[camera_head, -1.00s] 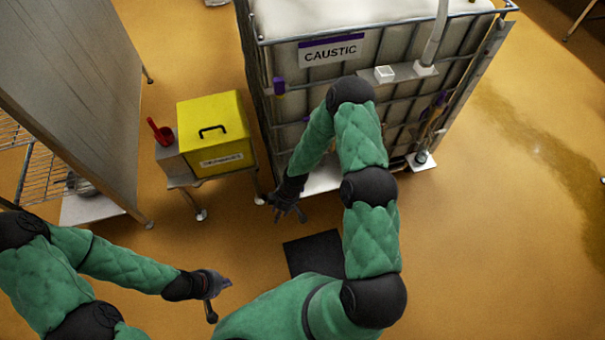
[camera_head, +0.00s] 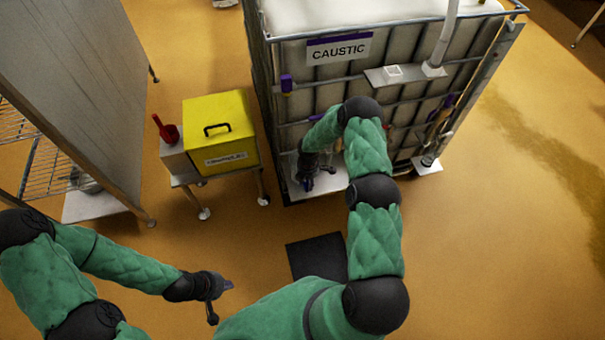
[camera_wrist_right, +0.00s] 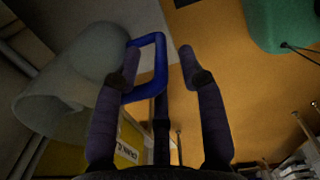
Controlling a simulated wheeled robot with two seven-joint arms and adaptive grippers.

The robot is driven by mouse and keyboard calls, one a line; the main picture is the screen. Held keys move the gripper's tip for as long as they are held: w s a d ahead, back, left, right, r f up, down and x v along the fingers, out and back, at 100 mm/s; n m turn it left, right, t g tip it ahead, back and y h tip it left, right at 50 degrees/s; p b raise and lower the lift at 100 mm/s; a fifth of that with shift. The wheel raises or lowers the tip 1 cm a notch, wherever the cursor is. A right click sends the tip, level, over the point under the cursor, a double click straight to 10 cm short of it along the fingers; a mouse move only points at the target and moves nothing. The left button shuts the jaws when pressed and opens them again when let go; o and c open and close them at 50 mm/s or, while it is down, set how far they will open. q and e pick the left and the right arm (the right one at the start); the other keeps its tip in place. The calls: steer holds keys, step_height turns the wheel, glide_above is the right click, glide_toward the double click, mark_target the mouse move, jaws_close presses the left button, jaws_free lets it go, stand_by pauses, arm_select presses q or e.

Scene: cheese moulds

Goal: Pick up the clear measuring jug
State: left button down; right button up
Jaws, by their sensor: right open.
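The measuring jug (camera_wrist_right: 70,80) shows in the right wrist view as a cloudy, see-through body at the left. Its blue loop handle (camera_wrist_right: 160,68) reaches right, its outer bar between the two fingers of my right gripper (camera_wrist_right: 160,75). The fingers are spread, with a gap between the handle and the right finger. In the head view my right gripper (camera_head: 314,183) is over the white ledge at the foot of the caustic tank; a small blue patch shows by it, and the jug is mostly hidden. My left gripper (camera_head: 220,298) is open and empty over the floor.
The caustic tank (camera_head: 400,105) stands right behind my right gripper. A steel cabinet (camera_head: 85,90) stands further left. The floor at right is clear.

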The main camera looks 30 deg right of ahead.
mark_target(308, 187)
step_height(308, 187, down, 5)
steer(key=shift+f+b, duration=0.1)
steer(key=shift+b, duration=0.65)
jaws_close()
